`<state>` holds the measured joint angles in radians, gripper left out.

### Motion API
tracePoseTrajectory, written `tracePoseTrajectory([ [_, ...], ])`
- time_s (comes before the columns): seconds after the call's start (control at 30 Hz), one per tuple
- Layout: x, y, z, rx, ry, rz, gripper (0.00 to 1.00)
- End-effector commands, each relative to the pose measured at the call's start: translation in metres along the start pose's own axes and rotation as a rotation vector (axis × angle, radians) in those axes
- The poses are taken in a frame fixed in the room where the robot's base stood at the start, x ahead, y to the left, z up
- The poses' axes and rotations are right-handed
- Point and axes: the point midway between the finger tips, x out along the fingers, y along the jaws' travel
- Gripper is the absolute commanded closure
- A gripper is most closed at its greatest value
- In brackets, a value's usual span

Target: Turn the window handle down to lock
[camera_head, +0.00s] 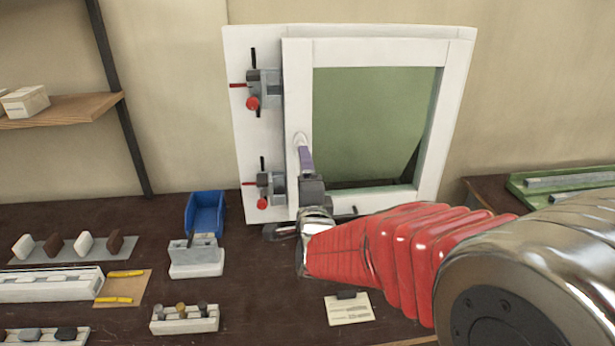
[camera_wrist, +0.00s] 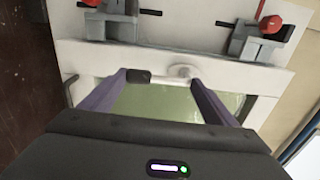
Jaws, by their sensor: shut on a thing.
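The white window (camera_head: 378,48) stands upright at the back of the bench, with a green pane (camera_head: 375,115). Its white handle (camera_head: 300,138) is on the left stile and is largely hidden by my gripper in the head view. In the wrist view the handle (camera_wrist: 183,71) lies between the two purple fingers. My gripper (camera_wrist: 160,80) is shut on the handle; one purple finger (camera_head: 306,160) shows just below its white end in the head view. The handle's exact angle is hard to tell.
Two grey clamps with red knobs, an upper one (camera_head: 264,82) and a lower one (camera_head: 271,188), sit left of the handle. A blue bin (camera_head: 206,212) and a white holder (camera_head: 196,262) stand left of my gripper. A green tray (camera_head: 540,185) is at right.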

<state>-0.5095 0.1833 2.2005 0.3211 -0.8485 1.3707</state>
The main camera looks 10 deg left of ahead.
Motion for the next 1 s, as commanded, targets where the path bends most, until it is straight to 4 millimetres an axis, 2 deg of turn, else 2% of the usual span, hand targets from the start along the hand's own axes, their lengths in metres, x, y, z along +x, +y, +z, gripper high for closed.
tracePoseTrajectory([
  [0.03, -0.0019, 0.0127, -0.0005, -0.002, 0.0, 0.027, 0.59],
  [0.17, -0.0021, 0.0127, 0.0014, -0.003, -0.003, 0.027, 0.59],
  [0.2, -0.0021, 0.0128, 0.0019, -0.003, -0.004, 0.027, 0.16],
  [0.33, -0.0022, 0.0117, 0.0032, -0.004, -0.006, 0.025, 0.07],
  [1.0, -0.002, 0.0048, 0.0051, -0.004, -0.009, 0.011, 0.06],
])
